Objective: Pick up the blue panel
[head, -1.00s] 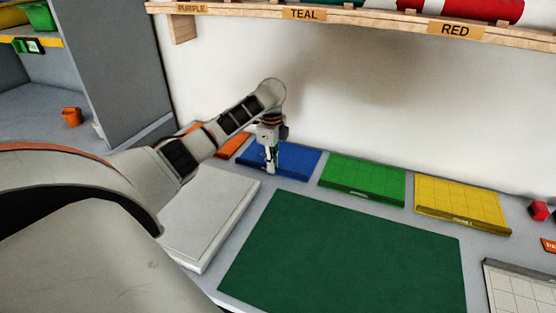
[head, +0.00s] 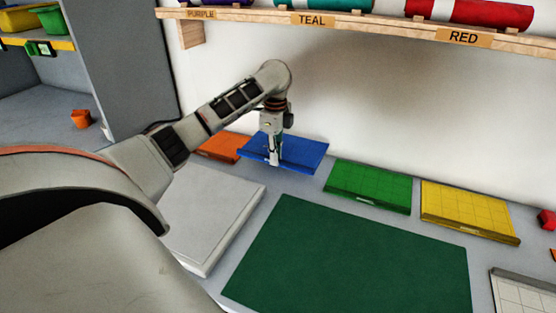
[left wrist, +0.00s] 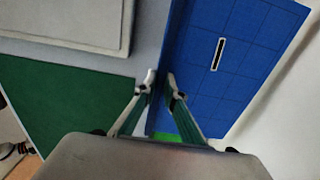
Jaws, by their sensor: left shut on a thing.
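The blue panel (head: 300,152) is in the head view, behind the dark green mat and between the orange and green panels. It appears raised off the counter. My left gripper (head: 274,161) is shut on its front edge. In the left wrist view the blue panel (left wrist: 240,50) fills the upper right, with a dark slot in a pale frame on its face. The fingertips of my left gripper (left wrist: 160,82) are at its long edge.
A green panel (head: 368,183) and a yellow panel (head: 468,208) lie to the right, an orange panel (head: 222,147) to the left. A pale grey slab (head: 205,215) lies beside the dark green mat (head: 350,260). A wooden shelf (head: 380,25) with rolls hangs above.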

